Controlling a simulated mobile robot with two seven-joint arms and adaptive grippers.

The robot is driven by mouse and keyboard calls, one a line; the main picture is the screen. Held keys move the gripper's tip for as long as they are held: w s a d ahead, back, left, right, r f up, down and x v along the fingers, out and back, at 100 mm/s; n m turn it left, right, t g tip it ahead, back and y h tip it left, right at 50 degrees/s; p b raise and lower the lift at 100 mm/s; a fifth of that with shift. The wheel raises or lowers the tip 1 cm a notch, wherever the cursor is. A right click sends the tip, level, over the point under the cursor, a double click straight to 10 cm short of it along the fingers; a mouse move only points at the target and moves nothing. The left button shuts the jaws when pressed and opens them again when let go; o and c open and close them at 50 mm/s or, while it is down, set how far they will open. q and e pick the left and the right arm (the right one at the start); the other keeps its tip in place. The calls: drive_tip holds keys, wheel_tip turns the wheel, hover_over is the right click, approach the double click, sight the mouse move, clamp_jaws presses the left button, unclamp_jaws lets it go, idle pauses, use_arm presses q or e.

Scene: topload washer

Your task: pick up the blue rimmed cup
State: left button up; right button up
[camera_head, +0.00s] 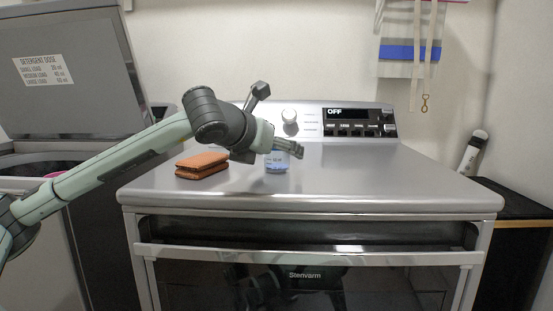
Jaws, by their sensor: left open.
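A small cup (276,164), pale blue with markings on its side, stands on the silver top of the front-loading machine (370,178). Its upper part and rim are hidden behind my gripper. My left gripper (282,120) is open, with one finger raised up and the other lying across the front of the cup's top in the picture. I cannot tell whether that finger touches the cup. Nothing shows between the fingers. My right gripper is not in view.
A brown wallet-like stack (203,164) lies left of the cup. Behind is the control panel with a knob (289,116) and a display reading OFF (347,114). The open top-load washer lid (70,75) stands at left. The right side of the top is clear.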

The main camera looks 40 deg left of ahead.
use_arm(q)
drive_tip(key=shift+c, duration=0.2)
drive_tip(key=c, duration=1.1)
drive_tip(key=shift+r, duration=0.1)
drive_tip(key=shift+c, duration=0.2)
